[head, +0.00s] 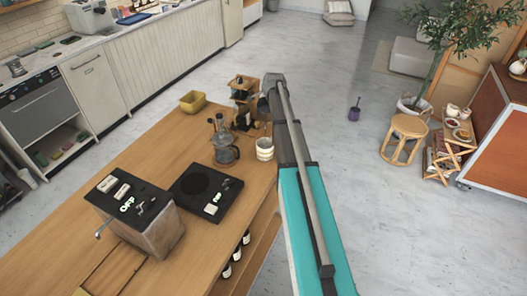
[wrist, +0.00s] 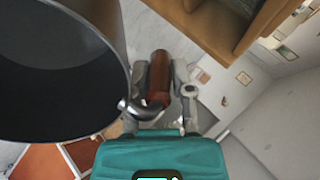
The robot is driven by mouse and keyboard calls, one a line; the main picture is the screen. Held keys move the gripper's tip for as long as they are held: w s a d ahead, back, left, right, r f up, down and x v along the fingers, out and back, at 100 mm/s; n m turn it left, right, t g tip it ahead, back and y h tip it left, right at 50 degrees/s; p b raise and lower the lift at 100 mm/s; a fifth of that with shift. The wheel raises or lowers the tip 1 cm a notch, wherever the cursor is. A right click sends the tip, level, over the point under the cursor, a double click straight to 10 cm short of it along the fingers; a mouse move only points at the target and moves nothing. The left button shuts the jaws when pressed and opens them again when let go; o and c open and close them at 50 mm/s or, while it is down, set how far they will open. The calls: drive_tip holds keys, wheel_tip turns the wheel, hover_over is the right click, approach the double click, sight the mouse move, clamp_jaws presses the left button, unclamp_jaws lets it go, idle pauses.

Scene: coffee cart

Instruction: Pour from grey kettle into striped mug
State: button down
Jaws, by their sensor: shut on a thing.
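In the wrist view my gripper (wrist: 161,70) is shut on the red-brown handle of the grey kettle. The dark grey kettle body (wrist: 112,30) fills the left side of that view; its fill level and spout cannot be made out. A pale mug with darker bands, the striped mug (head: 264,149), stands upright on the counter, just left of my arm. Its inside cannot be made out.
Open floor lies right of the arm, with a stool (head: 409,127) beyond.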

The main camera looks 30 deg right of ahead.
drive_tip(key=shift+s+r, duration=0.1)
drive_tip(key=shift+r, duration=0.05)
drive_tip(key=shift+s+a+r+t, duration=0.15)
drive_tip(key=shift+r+t, duration=0.25)
drive_tip(key=shift+f, duration=0.15)
idle(2.5)
drive_tip(key=shift+w+d+f+g, duration=0.2)
drive_tip(key=shift+w+f+g, duration=0.25)
drive_tip(key=shift+f, duration=0.3)
drive_tip(key=shift+s+r, duration=0.1)
drive_tip(key=shift+s, duration=0.05)
idle(0.3)
drive_tip(key=shift+s+a+r, duration=0.1)
drive_tip(key=shift+r, duration=0.15)
drive_tip(key=shift+s+a+r+t, duration=0.1)
drive_tip(key=shift+s+r+t, duration=0.15)
drive_tip(key=shift+r+t, duration=0.35)
idle(1.3)
